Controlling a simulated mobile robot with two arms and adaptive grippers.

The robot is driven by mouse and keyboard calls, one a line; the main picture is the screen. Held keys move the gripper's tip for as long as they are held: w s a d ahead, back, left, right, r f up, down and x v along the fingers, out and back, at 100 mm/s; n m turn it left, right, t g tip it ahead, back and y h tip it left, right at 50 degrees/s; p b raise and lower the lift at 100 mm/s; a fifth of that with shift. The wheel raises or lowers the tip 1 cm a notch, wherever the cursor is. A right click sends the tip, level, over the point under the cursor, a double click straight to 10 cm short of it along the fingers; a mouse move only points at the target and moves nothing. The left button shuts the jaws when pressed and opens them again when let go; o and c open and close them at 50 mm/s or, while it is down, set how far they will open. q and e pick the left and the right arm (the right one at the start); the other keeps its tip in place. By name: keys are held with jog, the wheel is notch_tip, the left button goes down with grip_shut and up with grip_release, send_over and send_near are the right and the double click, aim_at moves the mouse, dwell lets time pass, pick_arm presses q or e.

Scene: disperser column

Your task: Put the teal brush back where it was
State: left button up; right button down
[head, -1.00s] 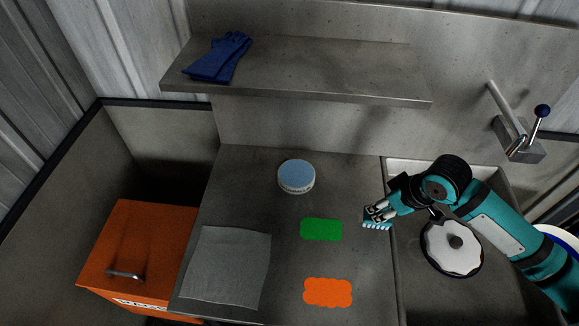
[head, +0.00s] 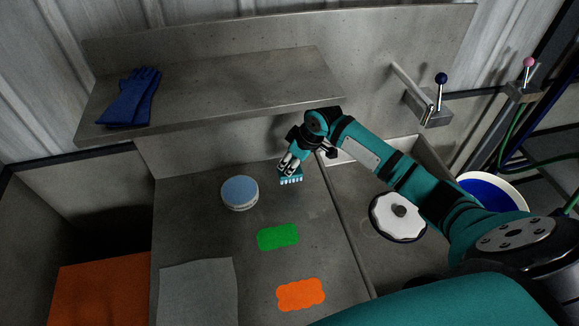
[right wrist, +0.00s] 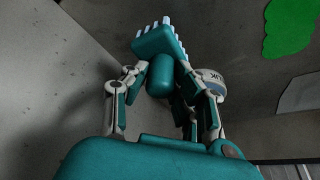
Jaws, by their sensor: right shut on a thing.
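The teal brush (head: 291,180) with pale bristles is held by my right gripper (head: 289,165), above the back part of the grey counter (head: 203,231). It is to the right of the round blue-lidded tin (head: 240,191). In the right wrist view the gripper's two fingers (right wrist: 163,82) are closed around the teal brush (right wrist: 157,42), with its bristles pointing away from the palm. Whether the bristles touch the counter cannot be told. My left gripper is not in view.
A green patch (head: 278,237) and an orange patch (head: 301,295) lie on the counter near a grey cloth (head: 199,291). The shelf (head: 220,85) overhangs the back and bears blue gloves (head: 129,97). A sink (head: 345,215) with a white disc (head: 397,216) is at the right.

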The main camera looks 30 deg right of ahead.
jog(key=shift+w, duration=0.4)
notch_tip(320, 180, down, 3)
jog(key=shift+s+r+p, duration=0.1)
jog(key=shift+r+p, duration=0.05)
jog(key=shift+p, duration=0.55)
jog(key=shift+f, duration=0.35)
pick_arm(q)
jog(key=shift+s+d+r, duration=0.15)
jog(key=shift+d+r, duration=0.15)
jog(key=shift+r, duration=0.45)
pick_arm(e)
jog(key=shift+f, duration=0.1)
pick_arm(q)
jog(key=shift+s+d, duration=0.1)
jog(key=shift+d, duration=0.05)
pick_arm(e)
jog(key=shift+f, duration=0.1)
jog(key=c, duration=1.1)
grip_release()
jog(key=shift+o, duration=0.2)
